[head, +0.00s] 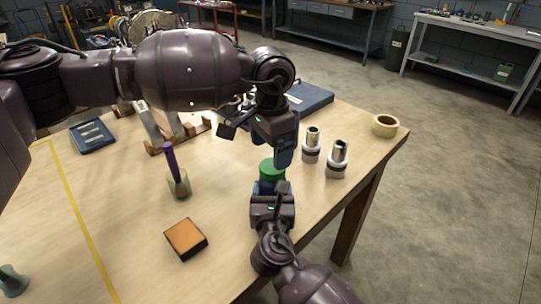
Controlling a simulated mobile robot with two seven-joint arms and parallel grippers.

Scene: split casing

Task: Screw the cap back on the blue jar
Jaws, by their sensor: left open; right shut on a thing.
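A green cap (270,168) sits at the top of the blue jar (266,186), near the right-hand side of the wooden table. I cannot tell how firmly it is seated. My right gripper (272,188) comes from below in the picture and is shut on the blue jar, hiding much of its body. My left gripper (283,158) is open and points downward, just above and right of the green cap. I cannot tell whether its fingers touch the cap.
Two metal-topped cylinders (338,160) stand to the right, and a tape roll (384,126) lies at the corner. A purple-handled tool (171,163) stands in a cup (179,187) to the left. An orange-topped block (185,239) lies nearer. A wooden rack (180,139) stands behind.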

